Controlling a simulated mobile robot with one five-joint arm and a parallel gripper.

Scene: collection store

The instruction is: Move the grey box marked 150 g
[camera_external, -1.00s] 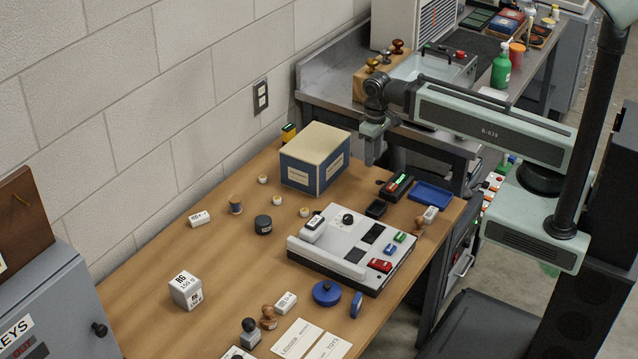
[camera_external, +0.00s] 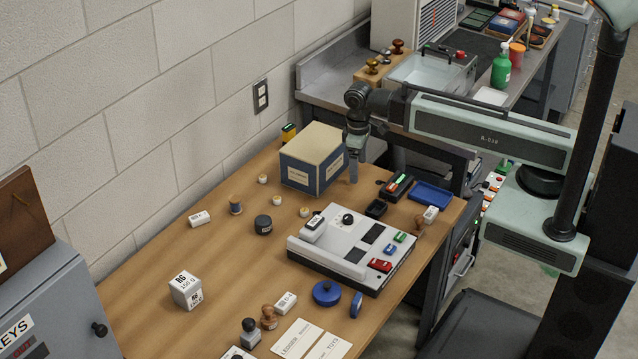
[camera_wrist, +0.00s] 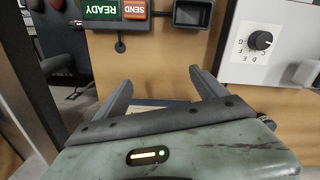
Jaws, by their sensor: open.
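The grey box marked 150 g (camera_external: 186,290) is a pale grey cube with black lettering on its top. It stands on the left front part of the wooden table (camera_external: 150,325) in the external view, with nothing touching it. My gripper (camera_external: 353,170) is far from it, at the table's back right, pointing down beside the right side of the blue and cream carton. In the wrist view my gripper (camera_wrist: 164,90) shows two spread fingers with nothing between them. The grey box is not in the wrist view.
The blue and cream carton (camera_external: 313,160) stands near the wall. A grey control panel (camera_external: 352,250) with a knob fills the right middle. A dark jar (camera_external: 263,224), a blue lid (camera_external: 327,293) and stamps (camera_external: 250,331) lie around. Bare table surrounds the grey box.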

